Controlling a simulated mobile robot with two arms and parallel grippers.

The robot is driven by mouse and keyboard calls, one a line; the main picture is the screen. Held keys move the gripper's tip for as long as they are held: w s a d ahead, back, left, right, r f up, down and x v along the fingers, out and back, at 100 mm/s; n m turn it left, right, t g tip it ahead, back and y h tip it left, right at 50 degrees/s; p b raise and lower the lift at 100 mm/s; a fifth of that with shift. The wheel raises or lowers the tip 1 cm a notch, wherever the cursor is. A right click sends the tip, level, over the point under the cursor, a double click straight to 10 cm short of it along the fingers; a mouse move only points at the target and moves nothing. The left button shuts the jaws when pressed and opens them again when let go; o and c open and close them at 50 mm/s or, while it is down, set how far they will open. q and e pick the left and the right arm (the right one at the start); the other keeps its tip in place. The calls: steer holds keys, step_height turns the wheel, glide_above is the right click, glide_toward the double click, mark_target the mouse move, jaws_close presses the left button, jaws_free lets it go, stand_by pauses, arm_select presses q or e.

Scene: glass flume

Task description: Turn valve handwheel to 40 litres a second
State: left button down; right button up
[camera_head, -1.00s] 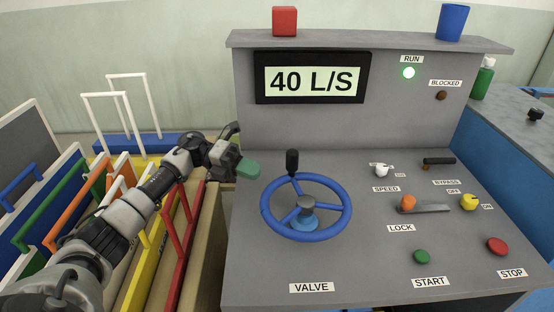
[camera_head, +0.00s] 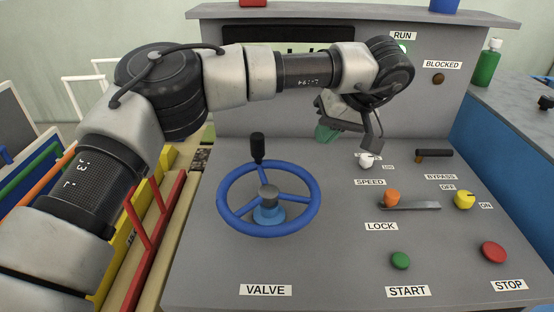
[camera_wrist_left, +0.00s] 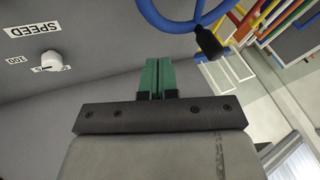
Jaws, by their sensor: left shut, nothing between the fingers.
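The blue valve handwheel (camera_head: 268,200) stands on the grey sloping console, with its black knob (camera_head: 257,147) at the far side of the rim. It also shows at the top of the left wrist view (camera_wrist_left: 180,24). The display (camera_head: 322,42) is mostly hidden behind my left arm; its number cannot be read now. My left gripper (camera_head: 326,133) is shut and empty, with green fingertips that also show in the left wrist view (camera_wrist_left: 158,76). It is above the console, right of the handwheel and apart from it. My right gripper is not in view.
Right of the wheel are the white speed knob (camera_head: 367,160), black bypass handle (camera_head: 434,153), orange lock knob (camera_head: 392,197), yellow switch (camera_head: 464,199), green start button (camera_head: 400,260) and red stop button (camera_head: 493,252). Coloured racks (camera_head: 150,235) stand at the left.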

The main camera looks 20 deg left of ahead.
mark_target(267, 159)
arm_select(q)
steer(key=shift+m+t+y, duration=0.3)
steer(key=shift+t+y, duration=0.1)
steer(key=shift+y, duration=0.2)
steer(key=x, duration=0.7)
steer(key=a+x, duration=0.1)
steer(key=x, duration=0.2)
steer(key=shift+w+a, duration=0.15)
steer(key=shift+w, duration=0.2)
steer(key=a, duration=0.1)
steer(key=s+a, duration=0.1)
steer(key=a, duration=0.1)
steer(key=shift+s+r, duration=0.2)
steer(key=shift+r, duration=0.05)
steer(key=shift+s+a, duration=0.1)
steer(key=shift+a, duration=0.15)
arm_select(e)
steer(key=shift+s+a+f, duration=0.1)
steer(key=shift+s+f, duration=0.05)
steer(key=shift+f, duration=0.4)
